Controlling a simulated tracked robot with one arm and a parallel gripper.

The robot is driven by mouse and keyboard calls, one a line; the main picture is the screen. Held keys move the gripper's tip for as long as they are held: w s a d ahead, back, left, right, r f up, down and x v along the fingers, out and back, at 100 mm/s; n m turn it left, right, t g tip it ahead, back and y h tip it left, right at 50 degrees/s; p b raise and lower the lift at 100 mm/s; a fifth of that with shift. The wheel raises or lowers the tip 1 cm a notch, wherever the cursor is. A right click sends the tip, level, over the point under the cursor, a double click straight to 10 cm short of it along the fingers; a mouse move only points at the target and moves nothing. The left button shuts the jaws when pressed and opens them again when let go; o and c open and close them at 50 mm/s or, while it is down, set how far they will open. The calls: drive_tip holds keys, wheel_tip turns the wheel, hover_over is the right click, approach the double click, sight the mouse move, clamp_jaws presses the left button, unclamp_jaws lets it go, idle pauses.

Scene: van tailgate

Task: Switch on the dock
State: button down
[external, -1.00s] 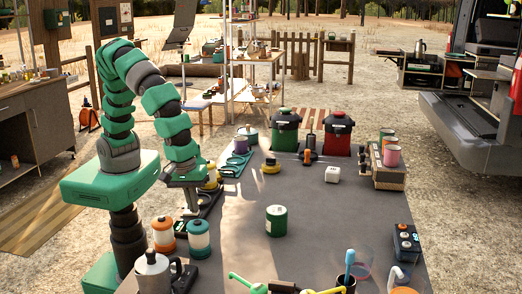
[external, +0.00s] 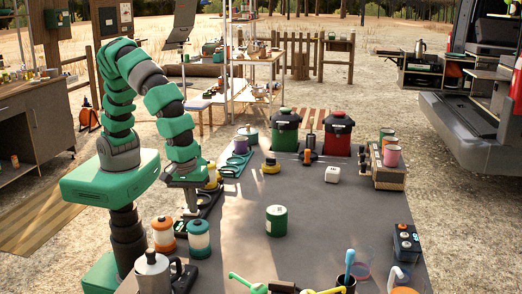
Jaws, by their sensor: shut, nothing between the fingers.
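A black dock (external: 208,203) lies at the left edge of the grey table, with small yellow-topped items on or beside it. My gripper (external: 190,211) points down at the near end of the dock, its fingers together with nothing in them. Whether the fingertips touch the dock is too small to tell. The dock's switch cannot be made out; my arm covers part of the dock.
A moka pot (external: 152,272) is nearer. A green canister (external: 276,220) stands mid-table. Free table surface lies right of the dock.

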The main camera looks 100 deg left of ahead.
sight(187, 211)
drive_tip(key=shift+s+f, duration=0.1)
drive_tip(key=shift+s, duration=0.6)
wheel_tip(187, 211, up, 14)
drive_tip(key=s+p, duration=0.1)
drive_tip(key=p, duration=0.1)
drive_tip(key=shift+s+p, duration=0.3)
drive_tip(key=shift+s, duration=0.1)
drive_tip(key=shift+w+f+b, duration=0.15)
drive_tip(key=shift+b, duration=0.25)
drive_tip(key=b, duration=0.1)
drive_tip(key=w+b, duration=0.1)
drive_tip(key=b, duration=0.1)
drive_tip(key=shift+d+r, duration=0.1)
drive_tip(key=shift+r, duration=0.15)
drive_tip(key=shift+f, duration=0.15)
